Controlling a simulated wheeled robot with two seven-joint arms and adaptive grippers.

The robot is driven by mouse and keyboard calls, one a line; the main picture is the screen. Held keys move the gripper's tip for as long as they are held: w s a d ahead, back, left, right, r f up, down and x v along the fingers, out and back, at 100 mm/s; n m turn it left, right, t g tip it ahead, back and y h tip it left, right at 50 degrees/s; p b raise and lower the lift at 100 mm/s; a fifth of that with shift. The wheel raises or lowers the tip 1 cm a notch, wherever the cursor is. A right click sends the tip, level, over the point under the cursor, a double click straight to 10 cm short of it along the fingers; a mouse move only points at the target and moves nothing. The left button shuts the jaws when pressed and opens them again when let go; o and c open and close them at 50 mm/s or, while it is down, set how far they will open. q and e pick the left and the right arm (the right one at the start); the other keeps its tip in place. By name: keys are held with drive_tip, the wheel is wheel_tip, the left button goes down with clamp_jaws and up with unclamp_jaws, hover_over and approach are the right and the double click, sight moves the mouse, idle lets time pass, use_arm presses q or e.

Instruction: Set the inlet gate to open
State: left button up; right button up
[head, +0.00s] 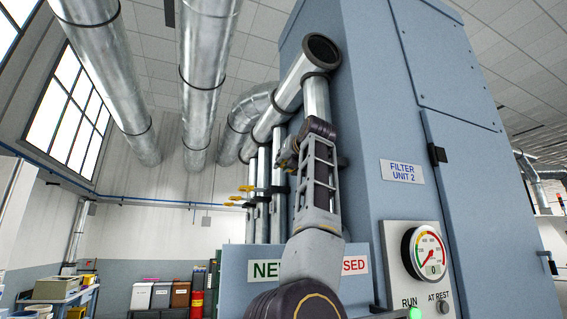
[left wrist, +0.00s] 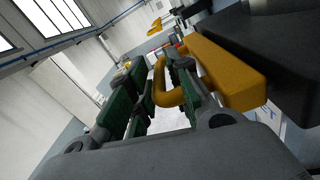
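My left gripper (head: 290,152) is raised in front of the vertical ducts at the left side of the filter unit. In the left wrist view its two green-padded fingers (left wrist: 150,80) stand apart. A yellow looped handle (left wrist: 162,85) lies between them, closer to the right finger; I cannot tell whether it touches. A thick yellow bar (left wrist: 226,72) runs just right of that finger. In the head view the gripper and arm hide this handle. Other yellow gate handles (head: 246,188) show on the ducts further left. Which gate is the inlet gate is not readable. My right gripper is out of view.
The blue-grey cabinet (head: 380,90) labelled "FILTER UNIT 2" (head: 402,171) stands close on the right, with a dial gauge (head: 427,254). My arm partly covers the lettered signs (head: 265,270) on a low panel. Bins (head: 160,295) and a bench stand far left.

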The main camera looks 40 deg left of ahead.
use_arm(q)
clamp_jaws()
drive_tip(key=shift+a+f, duration=0.1)
drive_tip(key=s+a+b, duration=0.3)
drive_tip(key=s+a, duration=0.1)
drive_tip(key=s, duration=0.4)
drive_tip(key=shift+s+a+f, duration=0.2)
drive_tip(key=shift+s+a, duration=0.15)
drive_tip(key=shift+o, duration=0.2)
unclamp_jaws()
